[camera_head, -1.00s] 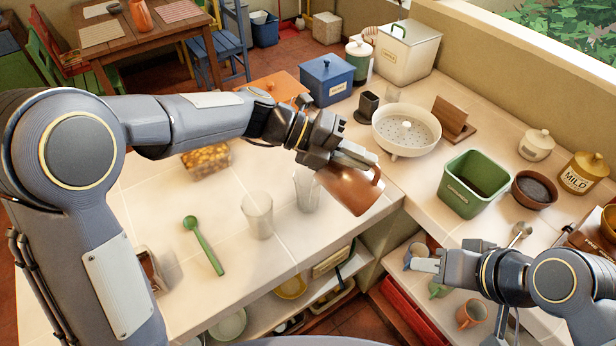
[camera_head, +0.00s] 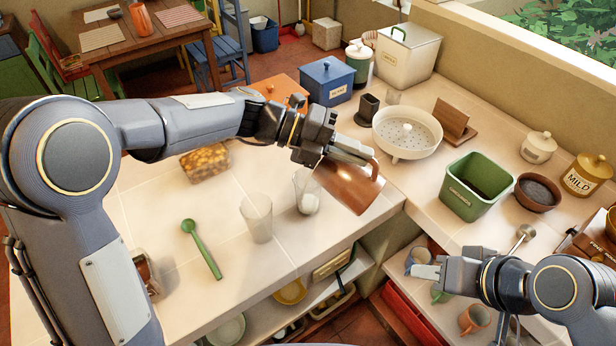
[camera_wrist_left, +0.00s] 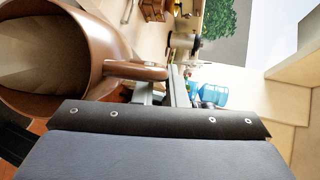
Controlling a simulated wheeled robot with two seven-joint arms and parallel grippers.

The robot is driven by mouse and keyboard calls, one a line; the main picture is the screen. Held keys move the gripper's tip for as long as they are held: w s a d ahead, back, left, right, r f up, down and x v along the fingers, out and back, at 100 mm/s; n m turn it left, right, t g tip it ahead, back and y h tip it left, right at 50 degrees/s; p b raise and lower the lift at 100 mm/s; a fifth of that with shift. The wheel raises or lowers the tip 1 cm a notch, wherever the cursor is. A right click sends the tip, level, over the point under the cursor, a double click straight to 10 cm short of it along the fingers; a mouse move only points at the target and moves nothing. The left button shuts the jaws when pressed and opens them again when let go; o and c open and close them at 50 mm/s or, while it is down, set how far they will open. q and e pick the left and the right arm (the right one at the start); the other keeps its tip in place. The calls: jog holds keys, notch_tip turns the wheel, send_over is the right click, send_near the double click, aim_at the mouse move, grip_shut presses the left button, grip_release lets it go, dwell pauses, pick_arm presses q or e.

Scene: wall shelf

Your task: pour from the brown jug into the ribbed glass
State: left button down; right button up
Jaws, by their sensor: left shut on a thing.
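The brown jug (camera_head: 349,186) is held tilted, its mouth to the left and down, beside and above the rear clear glass (camera_head: 307,195). My left gripper (camera_head: 368,158) is shut on the jug's handle (camera_wrist_left: 137,71). White contents show low in that glass. A second clear glass (camera_head: 257,220) stands to its left and looks empty. I cannot tell from the head view which glass is ribbed. In the left wrist view the jug (camera_wrist_left: 118,50) shows its open mouth and inner wall. My right gripper (camera_head: 424,271) is at the lower right, its finger opening unclear.
A green spoon (camera_head: 203,250) lies on the counter at left. A white colander (camera_head: 405,148), green bin (camera_head: 470,198) and blue box (camera_head: 327,85) stand to the right and behind. The counter edge runs just in front of the glasses.

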aim_at(368, 185)
pick_arm(q)
jog(key=shift+w+a+r+g+h+p, duration=0.15)
jog(key=shift+w+a+r+h+p, duration=0.25)
jog(key=shift+a+p, duration=0.25)
jog(key=shift+w+a+r+g+h+p, duration=0.2)
jog(key=shift+w+a+h+p, duration=0.1)
jog(key=shift+w+a+p, duration=0.25)
dwell(1.5)
